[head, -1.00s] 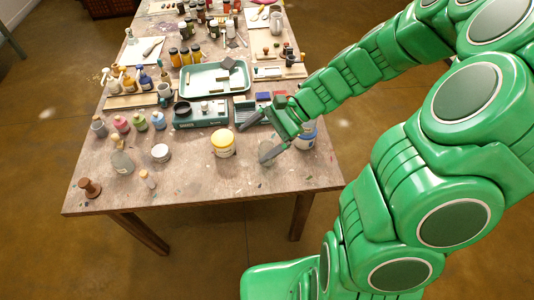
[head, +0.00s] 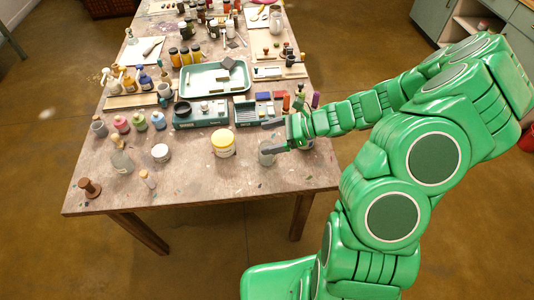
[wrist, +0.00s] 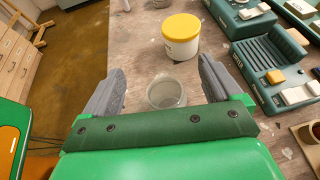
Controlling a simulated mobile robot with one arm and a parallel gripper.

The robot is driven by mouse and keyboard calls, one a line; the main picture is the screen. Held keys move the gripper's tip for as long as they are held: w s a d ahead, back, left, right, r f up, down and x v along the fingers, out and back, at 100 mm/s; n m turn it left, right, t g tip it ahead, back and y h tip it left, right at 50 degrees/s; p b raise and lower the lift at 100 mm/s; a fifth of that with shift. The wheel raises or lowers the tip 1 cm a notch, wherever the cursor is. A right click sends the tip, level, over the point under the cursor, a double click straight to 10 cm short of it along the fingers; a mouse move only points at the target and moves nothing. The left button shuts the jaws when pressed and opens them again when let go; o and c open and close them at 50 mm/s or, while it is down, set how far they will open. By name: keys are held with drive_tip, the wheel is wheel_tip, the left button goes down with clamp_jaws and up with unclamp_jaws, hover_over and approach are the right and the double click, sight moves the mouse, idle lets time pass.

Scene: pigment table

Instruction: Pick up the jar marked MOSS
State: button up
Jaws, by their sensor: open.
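My gripper (head: 269,138) is open and empty, low over the near right part of the table. In the wrist view its two grey fingers (wrist: 162,68) lie to either side of a small clear glass cup (wrist: 166,92), which also shows in the head view (head: 266,156). I cannot tell whether they touch it. A white jar with a yellow lid (head: 223,144) stands left of the gripper; in the wrist view it (wrist: 181,42) is beyond the fingertips. Its label is too small to read. No MOSS marking is legible on any jar.
A teal box (head: 203,114) and a pale green tray (head: 215,76) lie behind the yellow-lidded jar. Small coloured bottles (head: 139,122), a white-lidded pot (head: 161,153) and a wooden spool (head: 90,188) stand at left. The table's front edge is clear below the gripper.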

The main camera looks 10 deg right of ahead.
drive_tip(key=shift+f, duration=3.15)
drive_tip(key=shift+x, duration=1.6)
drive_tip(key=shift+f, duration=0.15)
drive_tip(key=c, duration=1.1)
